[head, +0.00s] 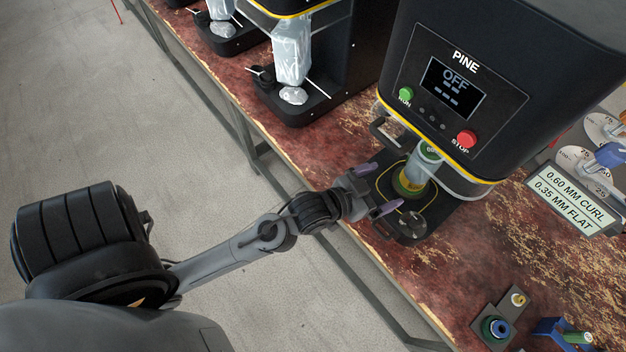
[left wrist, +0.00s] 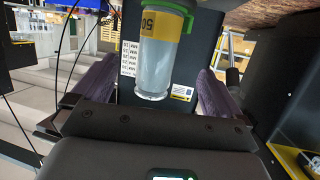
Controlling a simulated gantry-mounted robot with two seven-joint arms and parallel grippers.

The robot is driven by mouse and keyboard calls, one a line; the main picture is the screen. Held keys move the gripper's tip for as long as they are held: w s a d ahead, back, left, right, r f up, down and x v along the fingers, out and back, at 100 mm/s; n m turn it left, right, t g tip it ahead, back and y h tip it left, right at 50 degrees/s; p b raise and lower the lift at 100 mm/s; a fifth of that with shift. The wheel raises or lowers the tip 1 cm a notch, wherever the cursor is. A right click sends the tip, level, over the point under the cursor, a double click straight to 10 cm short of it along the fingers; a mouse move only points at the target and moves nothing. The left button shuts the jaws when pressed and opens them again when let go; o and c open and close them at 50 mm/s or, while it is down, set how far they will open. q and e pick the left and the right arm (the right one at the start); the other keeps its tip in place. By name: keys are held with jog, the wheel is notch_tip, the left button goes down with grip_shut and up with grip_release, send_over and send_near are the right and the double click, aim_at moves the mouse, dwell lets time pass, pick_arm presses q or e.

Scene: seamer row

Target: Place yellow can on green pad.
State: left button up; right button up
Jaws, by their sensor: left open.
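A grey can with a yellow band (head: 413,172) stands upright in the black seamer, its lower end at a round green pad (head: 405,187). In the left wrist view the can's yellow band (left wrist: 161,25) reads 50 upside down, and the green pad (left wrist: 172,7) rings its end. My left gripper (head: 378,188) is open in front of the can, its purple fingers pointing towards it on either side, with no grip on it. Exact contact between can and pad is hard to make out. My right gripper is not in view.
The seamer labelled PINE (head: 465,55) overhangs the can; its screen reads OFF. A round metal disc (head: 412,224) lies on its base near the fingers. More seamers stand at the upper left. A small dark holder (head: 497,310) and blue holder (head: 555,333) sit at lower right.

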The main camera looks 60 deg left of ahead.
pick_arm(q)
jog(key=s+a+f+g, duration=0.1)
jog(key=s+f+g, duration=0.3)
jog(key=s, duration=0.5)
jog(key=s+a+f+g+y, duration=0.1)
jog(key=s+f+g, duration=0.4)
jog(key=s, duration=0.5)
jog(key=shift+s+a+f+g+y, duration=0.25)
jog(key=shift+a+g, duration=0.2)
jog(key=shift+g, duration=0.55)
jog(key=shift+r, duration=0.15)
notch_tip(320, 180, up, 36)
jog(key=p, duration=3.6)
